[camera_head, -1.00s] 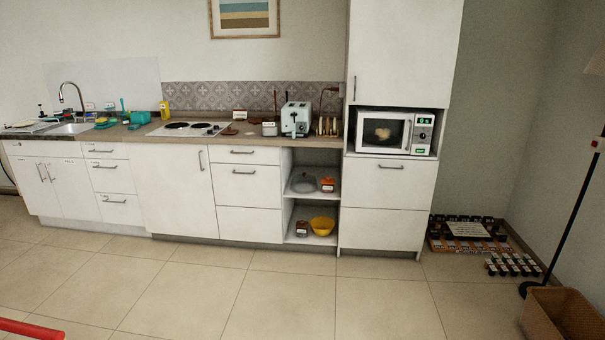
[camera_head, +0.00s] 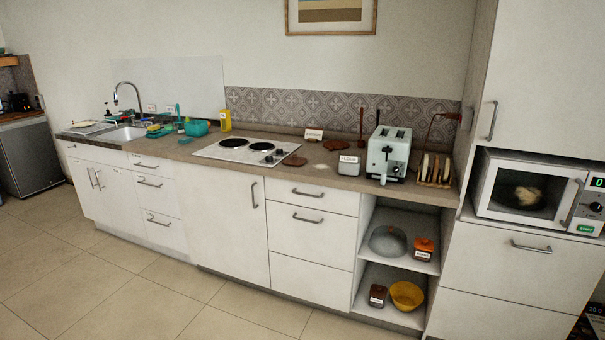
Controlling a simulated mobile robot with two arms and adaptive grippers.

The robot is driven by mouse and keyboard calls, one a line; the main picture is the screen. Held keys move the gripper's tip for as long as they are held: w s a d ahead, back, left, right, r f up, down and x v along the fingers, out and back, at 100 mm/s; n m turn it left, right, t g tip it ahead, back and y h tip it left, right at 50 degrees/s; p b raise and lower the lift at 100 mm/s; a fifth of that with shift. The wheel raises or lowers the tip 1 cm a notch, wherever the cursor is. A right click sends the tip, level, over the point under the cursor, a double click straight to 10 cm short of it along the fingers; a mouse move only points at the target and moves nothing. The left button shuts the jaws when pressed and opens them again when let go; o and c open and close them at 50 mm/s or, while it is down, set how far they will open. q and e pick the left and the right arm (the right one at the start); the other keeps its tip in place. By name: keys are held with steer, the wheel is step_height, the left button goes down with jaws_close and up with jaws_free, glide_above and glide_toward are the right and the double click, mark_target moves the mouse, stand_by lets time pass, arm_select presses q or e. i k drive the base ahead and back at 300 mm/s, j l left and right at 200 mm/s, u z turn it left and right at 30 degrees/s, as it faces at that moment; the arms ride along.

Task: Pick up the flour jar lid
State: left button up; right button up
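A small grey jar (camera_head: 349,168) stands on the counter left of the toaster. Its white label seems to read FLOUR, but the print is small. A flat brown round disc (camera_head: 294,161) lies on the counter beside the hob, and another brown disc (camera_head: 335,144) lies behind the jar. Either may be a lid; I cannot tell which belongs to the flour jar. Neither of my grippers shows in the head view.
A toaster (camera_head: 388,153) and a toast rack (camera_head: 435,170) stand right of the jar. The hob (camera_head: 248,149) is to the left. Open shelves below hold a glass dome (camera_head: 388,241), an orange jar (camera_head: 423,249) and a yellow bowl (camera_head: 407,295). The floor in front is clear.

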mark_target(294, 161)
steer(key=i+j+u, duration=0.15)
steer(key=i+u, duration=0.25)
steer(key=i, duration=0.6)
steer(key=i+l+u, duration=0.15)
steer(key=i+u, duration=0.25)
steer(key=i, duration=0.6)
